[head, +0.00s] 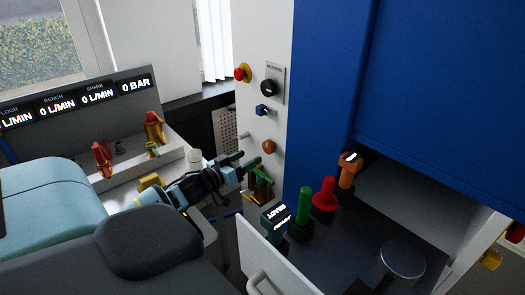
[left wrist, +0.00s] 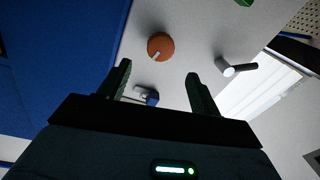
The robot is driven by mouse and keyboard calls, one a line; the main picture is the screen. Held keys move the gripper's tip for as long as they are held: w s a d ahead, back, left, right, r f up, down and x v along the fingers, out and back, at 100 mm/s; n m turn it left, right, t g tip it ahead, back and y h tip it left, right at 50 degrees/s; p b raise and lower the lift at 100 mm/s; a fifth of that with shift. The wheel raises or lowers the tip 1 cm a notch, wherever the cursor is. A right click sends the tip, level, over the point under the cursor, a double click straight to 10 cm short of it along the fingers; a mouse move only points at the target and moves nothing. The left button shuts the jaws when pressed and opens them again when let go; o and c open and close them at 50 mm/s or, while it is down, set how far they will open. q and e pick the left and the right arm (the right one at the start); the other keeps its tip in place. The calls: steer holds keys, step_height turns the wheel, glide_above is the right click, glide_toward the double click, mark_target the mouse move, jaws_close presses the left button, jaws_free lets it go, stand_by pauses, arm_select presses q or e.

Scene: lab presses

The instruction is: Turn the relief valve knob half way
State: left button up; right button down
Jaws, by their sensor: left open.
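An orange round knob (head: 268,146) sits low on the pale panel. In the left wrist view this orange knob (left wrist: 161,46) has a pale pointer mark and lies beyond the fingertips. A black knob (head: 269,87) on a grey plate is higher on the panel. No readable label tells me which is the relief valve. My left gripper (head: 243,160) is open and empty, just left of and below the orange knob in the head view. It also shows in the left wrist view (left wrist: 159,74), with a gap to the orange knob. My right gripper is not in view.
A blue switch (head: 262,110), a silver lever (head: 244,135) and a red button (head: 242,72) share the panel. A blue cabinet (head: 320,95) stands right of it. Green, red and orange tools stand on a dark shelf. A display reads 0 BAR (head: 135,85).

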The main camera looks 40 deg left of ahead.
mark_target(266, 147)
arm_select(q)
steer(key=shift+w, duration=3.7)
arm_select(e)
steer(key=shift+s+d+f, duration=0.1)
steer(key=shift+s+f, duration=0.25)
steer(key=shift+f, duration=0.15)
arm_select(q)
steer(key=c, duration=1)
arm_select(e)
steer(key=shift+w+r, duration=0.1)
